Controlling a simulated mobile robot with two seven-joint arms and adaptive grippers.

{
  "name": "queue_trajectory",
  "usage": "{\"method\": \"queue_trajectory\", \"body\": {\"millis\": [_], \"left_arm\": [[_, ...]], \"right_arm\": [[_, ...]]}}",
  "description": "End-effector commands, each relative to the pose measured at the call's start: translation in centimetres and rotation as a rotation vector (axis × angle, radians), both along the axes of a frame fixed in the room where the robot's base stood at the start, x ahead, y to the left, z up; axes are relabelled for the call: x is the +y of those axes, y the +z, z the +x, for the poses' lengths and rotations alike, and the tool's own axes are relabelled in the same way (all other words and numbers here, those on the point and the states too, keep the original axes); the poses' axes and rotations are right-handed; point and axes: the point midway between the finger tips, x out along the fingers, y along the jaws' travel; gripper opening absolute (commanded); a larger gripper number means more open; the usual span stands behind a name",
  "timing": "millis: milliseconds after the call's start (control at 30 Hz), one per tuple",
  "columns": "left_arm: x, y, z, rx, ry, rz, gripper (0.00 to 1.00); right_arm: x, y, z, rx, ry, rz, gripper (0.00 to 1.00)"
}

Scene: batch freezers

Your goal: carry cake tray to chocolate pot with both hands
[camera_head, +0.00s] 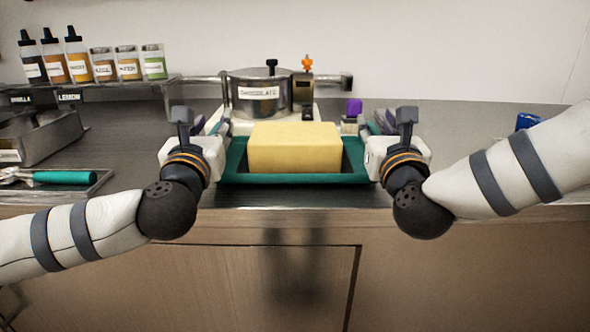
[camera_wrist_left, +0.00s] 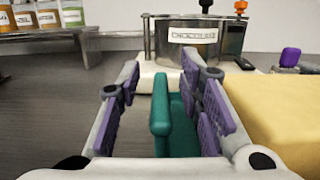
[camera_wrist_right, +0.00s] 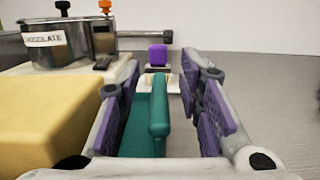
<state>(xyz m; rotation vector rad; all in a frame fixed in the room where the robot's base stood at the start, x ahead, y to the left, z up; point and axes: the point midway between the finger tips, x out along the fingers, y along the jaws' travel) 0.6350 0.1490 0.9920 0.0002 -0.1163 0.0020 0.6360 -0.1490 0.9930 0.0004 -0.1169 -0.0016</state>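The teal cake tray (camera_head: 293,179) holds a yellow block of cake (camera_head: 295,146) near the counter's front edge. The silver chocolate pot (camera_head: 256,105), labelled CHOCOLATE, stands behind the tray, slightly left; it also shows in the left wrist view (camera_wrist_left: 186,46) and right wrist view (camera_wrist_right: 62,48). My left gripper (camera_head: 221,126) is at the tray's left side, fingers apart on either side of its raised teal edge (camera_wrist_left: 160,118). My right gripper (camera_head: 373,127) is likewise open around the right edge (camera_wrist_right: 160,110). Gaps show between fingers and edges in both wrist views.
A purple-knobbed device (camera_head: 354,108) stands behind the tray at right. Bottles (camera_head: 77,57) and jars (camera_head: 129,63) stand on a back-left shelf (camera_head: 140,86). A small tray (camera_head: 92,186) with a teal-handled tool (camera_head: 62,177) lies at left.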

Motion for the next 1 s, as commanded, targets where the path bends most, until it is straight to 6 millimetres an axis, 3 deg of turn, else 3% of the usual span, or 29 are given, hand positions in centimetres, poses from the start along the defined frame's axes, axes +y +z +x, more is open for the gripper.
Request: {"method": "queue_trajectory", "body": {"millis": [133,400,633,767,1000], "left_arm": [[0.0,-0.3,-2.4,0.000,-0.003,0.000,0.33],[-0.1,-1.0,-9.4,-0.001,-0.003,0.000,0.33],[0.0,-1.3,-11.9,-0.001,0.001,0.000,0.33],[0.0,-1.3,-11.9,-0.001,0.001,0.000,0.33],[0.0,-1.3,-11.9,-0.001,0.001,0.000,0.33]], "right_arm": [[0.0,-0.1,0.0,0.001,0.001,0.000,0.33],[0.1,-0.1,0.0,0.001,0.001,0.000,0.33],[0.1,-0.2,-0.4,0.003,0.002,0.000,0.33],[0.0,-0.5,-3.0,0.005,0.003,0.003,0.33],[0.0,-1.2,-9.3,0.005,0.002,0.003,0.33]]}}
